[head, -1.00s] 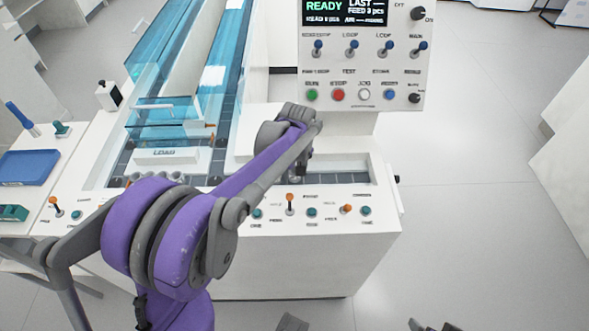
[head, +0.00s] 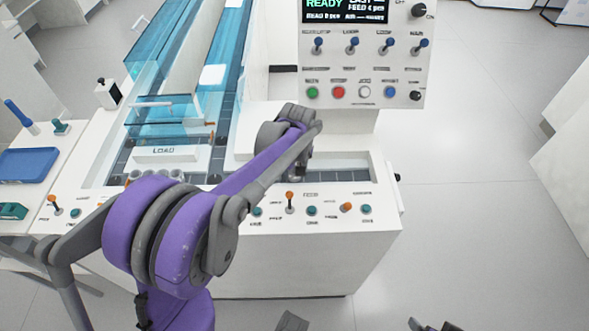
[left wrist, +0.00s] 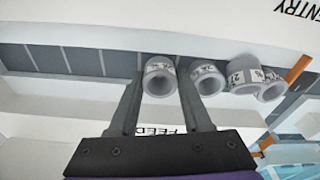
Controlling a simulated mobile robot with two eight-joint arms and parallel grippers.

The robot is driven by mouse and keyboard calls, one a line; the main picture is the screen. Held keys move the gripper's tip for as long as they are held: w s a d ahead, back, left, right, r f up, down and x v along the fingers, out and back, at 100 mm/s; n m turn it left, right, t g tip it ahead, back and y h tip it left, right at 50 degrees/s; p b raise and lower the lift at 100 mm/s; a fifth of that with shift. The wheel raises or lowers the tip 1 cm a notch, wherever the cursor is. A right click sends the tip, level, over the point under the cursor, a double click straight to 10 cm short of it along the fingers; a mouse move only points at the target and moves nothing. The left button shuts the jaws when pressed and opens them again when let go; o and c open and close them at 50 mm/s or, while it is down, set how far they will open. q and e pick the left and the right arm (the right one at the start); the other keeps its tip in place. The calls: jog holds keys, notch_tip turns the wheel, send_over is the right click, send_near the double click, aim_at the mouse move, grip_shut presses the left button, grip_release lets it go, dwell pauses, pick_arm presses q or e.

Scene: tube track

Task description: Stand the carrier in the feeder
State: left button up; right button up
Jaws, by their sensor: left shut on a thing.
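My left gripper (left wrist: 158,85) has its two grey fingers on either side of a grey ring-shaped carrier (left wrist: 158,77) with printed marks, in the left wrist view. It is shut on that carrier. In the head view my purple left arm reaches over the machine, and the left gripper (head: 303,170) hangs down at the front lane; the carrier in it is hidden there. Dark parts at the bottom edge of the head view may be my right gripper, but they are cut off.
More grey carriers (left wrist: 207,78) stand in a row right of the held one, near an orange piece (left wrist: 300,68). In the head view, grey cylinders (head: 165,175) stand by the LOAD label (head: 165,152). Levers and buttons (head: 312,211) line the machine's front. A control panel (head: 362,70) rises behind.

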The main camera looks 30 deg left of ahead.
pick_arm(q)
jog(key=shift+f, duration=0.25)
jog(key=o, duration=1.1)
jog(key=shift+c, duration=0.2)
notch_tip(320, 180, up, 11)
jog(key=s+p, duration=0.1)
jog(key=p, duration=0.1)
jog(key=shift+d, duration=0.45)
jog(key=shift+f, duration=0.1)
